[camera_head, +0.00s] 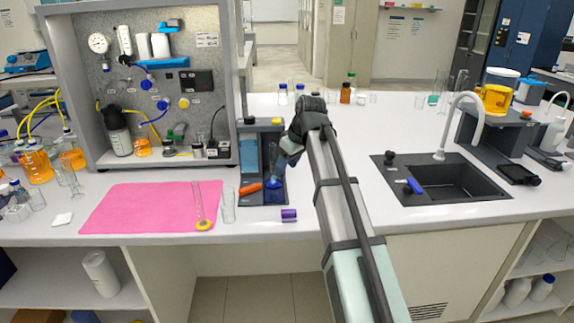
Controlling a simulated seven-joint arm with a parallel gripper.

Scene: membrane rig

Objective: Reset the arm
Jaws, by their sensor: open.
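My arm reaches up from the bottom right over the bench (445,225), and its dark wrist bends down to the left. My gripper (280,166) hangs over the dark blue-grey rack unit (248,163) at the bench's middle. It is open; the fingers are small and partly hidden by the wrist, and I see nothing held. I cannot tell whether it touches the rack. A blue item (270,184) stands in the rack below the gripper. An orange item (250,189) lies at the rack's left side.
A pink mat (130,210) lies left, with clear cylinders (198,200) at its right edge. A purple cap (289,214) lies near the front edge. The grey rig panel (140,85) stands back left. A sink (440,180) is right. Bottles (345,93) stand behind my wrist.

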